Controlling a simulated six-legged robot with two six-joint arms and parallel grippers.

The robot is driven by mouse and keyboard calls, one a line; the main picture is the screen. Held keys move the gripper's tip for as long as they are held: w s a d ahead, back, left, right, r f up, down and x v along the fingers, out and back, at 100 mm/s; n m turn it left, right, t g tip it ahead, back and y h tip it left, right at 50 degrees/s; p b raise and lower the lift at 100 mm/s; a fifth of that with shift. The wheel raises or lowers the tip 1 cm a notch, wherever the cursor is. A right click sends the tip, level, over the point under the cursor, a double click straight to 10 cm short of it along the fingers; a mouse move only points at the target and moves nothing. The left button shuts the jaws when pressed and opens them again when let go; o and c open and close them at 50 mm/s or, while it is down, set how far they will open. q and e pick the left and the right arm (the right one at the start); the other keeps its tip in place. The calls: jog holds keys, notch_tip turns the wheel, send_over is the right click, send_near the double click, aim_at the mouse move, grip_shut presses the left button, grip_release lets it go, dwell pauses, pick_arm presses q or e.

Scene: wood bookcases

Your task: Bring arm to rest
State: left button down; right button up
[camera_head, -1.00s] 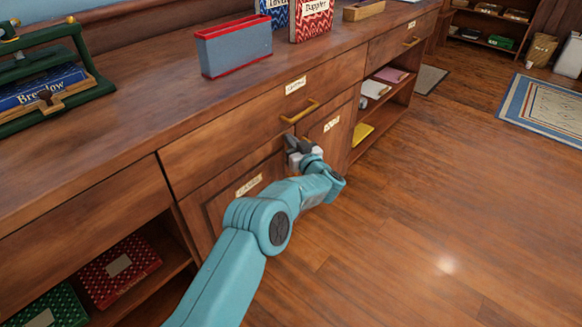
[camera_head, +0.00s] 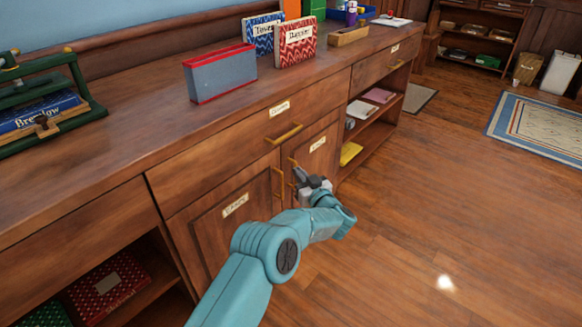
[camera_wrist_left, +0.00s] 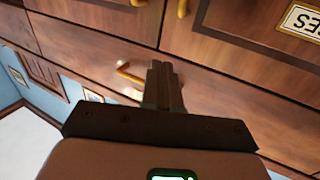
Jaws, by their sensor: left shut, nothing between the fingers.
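My left arm comes in from the bottom of the head view. My left gripper (camera_head: 300,176) is shut and empty, in front of the cabinet doors below the drawer. Its fingers also show in the left wrist view (camera_wrist_left: 164,82), closed together. In the head view the fingertips appear close to the brass door handles (camera_head: 280,182); whether they touch I cannot tell. My right gripper is not in view.
The wooden cabinet has a labelled drawer with a brass handle (camera_head: 284,134) and shut doors. On its top stand a blue-and-red box (camera_head: 220,75), two patterned books and a green press (camera_head: 45,100). Open shelves (camera_head: 360,128) lie to the right. The wooden floor (camera_head: 420,210) is clear.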

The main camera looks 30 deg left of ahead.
pick_arm(q)
jog(key=s+d, duration=0.1)
jog(key=d, duration=0.4)
jog(key=s+a+f+m+h, duration=0.1)
jog(key=s+a+f+m, duration=0.15)
jog(key=a, duration=0.65)
jog(key=s+d+f+m+h, duration=0.5)
jog(key=s+f+h, duration=0.35)
jog(key=f, duration=0.35)
jog(key=s+d+f+m+g+h, duration=0.1)
jog(key=s+d+f+g+h, duration=0.3)
jog(key=s, duration=0.7)
jog(key=s+d+f+g+h, duration=0.1)
jog(key=s+d+g+h, duration=0.15)
jog(key=s+d, duration=0.55)
jog(key=s+d+f+m+g+h, duration=0.1)
jog(key=s+d+f+g+h, duration=0.2)
jog(key=s, duration=1)
notch_tip(320, 180, up, 30)
jog(key=d+n+p, duration=0.1)
jog(key=p, duration=2.9)
jog(key=shift+s+f+g+y, duration=0.25)
jog(key=shift+g+y, duration=0.05)
jog(key=shift+g, duration=0.15)
